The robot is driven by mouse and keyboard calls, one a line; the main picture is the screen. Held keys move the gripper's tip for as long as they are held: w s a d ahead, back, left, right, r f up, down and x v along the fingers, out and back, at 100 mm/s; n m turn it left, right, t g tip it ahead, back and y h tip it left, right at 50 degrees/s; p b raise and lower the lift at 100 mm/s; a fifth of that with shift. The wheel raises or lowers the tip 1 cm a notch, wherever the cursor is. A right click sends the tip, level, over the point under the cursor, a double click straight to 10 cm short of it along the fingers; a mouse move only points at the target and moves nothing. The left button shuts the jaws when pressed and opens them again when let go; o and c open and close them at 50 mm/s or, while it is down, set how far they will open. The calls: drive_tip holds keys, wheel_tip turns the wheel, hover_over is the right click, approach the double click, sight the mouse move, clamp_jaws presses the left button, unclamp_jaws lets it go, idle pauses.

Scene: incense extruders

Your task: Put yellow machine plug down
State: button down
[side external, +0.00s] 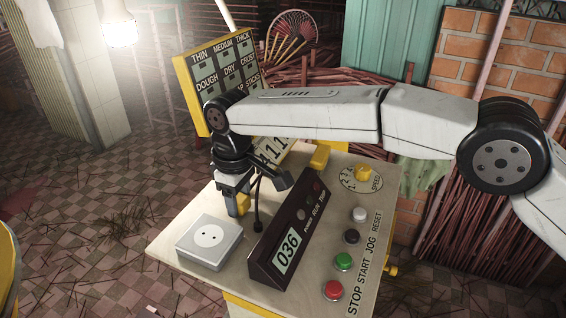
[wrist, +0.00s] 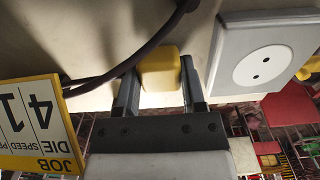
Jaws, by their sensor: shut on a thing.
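The yellow machine plug (wrist: 160,72) is between the two fingers of my gripper (wrist: 156,92) in the wrist view. In the side view my gripper (side external: 238,205) points down over the machine top, with the yellow plug (side external: 243,203) showing at its fingers. A dark cord (wrist: 132,62) runs beside the plug in the wrist view. The white socket box (side external: 209,241) with two holes stands on the panel, in front and to the left of the gripper; it also shows in the wrist view (wrist: 262,50). The plug is apart from the socket. I cannot tell whether the plug touches the panel.
A dark display box (side external: 287,245) reading 036 stands right of the gripper. Several buttons, including a red one (side external: 333,290), and a yellow speed knob (side external: 363,173) are farther right. A yellow-framed sign board (side external: 222,75) rises behind. Bare panel (side external: 178,243) lies around the socket.

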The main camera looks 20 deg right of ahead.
sight(238, 198)
drive_tip(key=shift+f, duration=0.25)
drive_tip(key=shift+c, duration=0.9)
unclamp_jaws()
drive_tip(key=shift+r, duration=0.15)
wheel_tip(238, 198, up, 13)
idle(0.6)
